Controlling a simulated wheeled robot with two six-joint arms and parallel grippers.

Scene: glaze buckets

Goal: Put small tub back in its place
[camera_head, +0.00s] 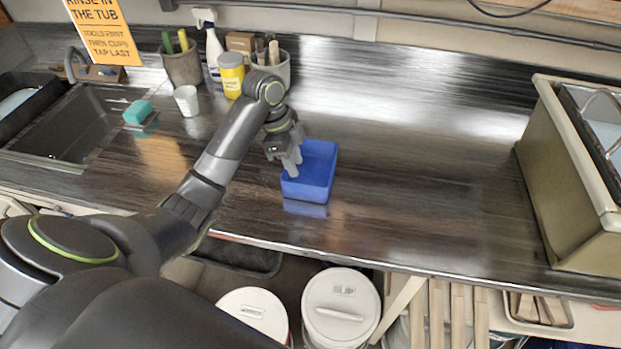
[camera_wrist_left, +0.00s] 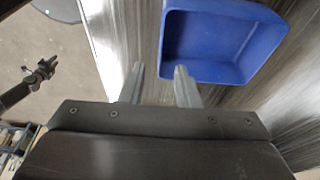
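The small tub (camera_head: 311,172) is a blue, open, rectangular tub standing upright on the dark counter, near its front edge. It looks empty. In the left wrist view the tub (camera_wrist_left: 222,40) fills the upper right. My left gripper (camera_head: 291,168) is at the tub's left side, fingers pointing down. In the wrist view its fingers (camera_wrist_left: 158,78) are apart with nothing clearly between them; the right finger overlaps the tub's near-left corner. Whether it touches the tub I cannot tell. My right gripper (camera_wrist_left: 42,74) shows small at the left of the wrist view, away from the tub.
A sink (camera_head: 70,130) with a teal sponge (camera_head: 138,112) is at left. A white cup (camera_head: 187,100), yellow jar (camera_head: 232,75), spray bottle (camera_head: 211,45) and tool pots stand behind my arm. A beige bin (camera_head: 565,180) stands at right. The counter between is clear.

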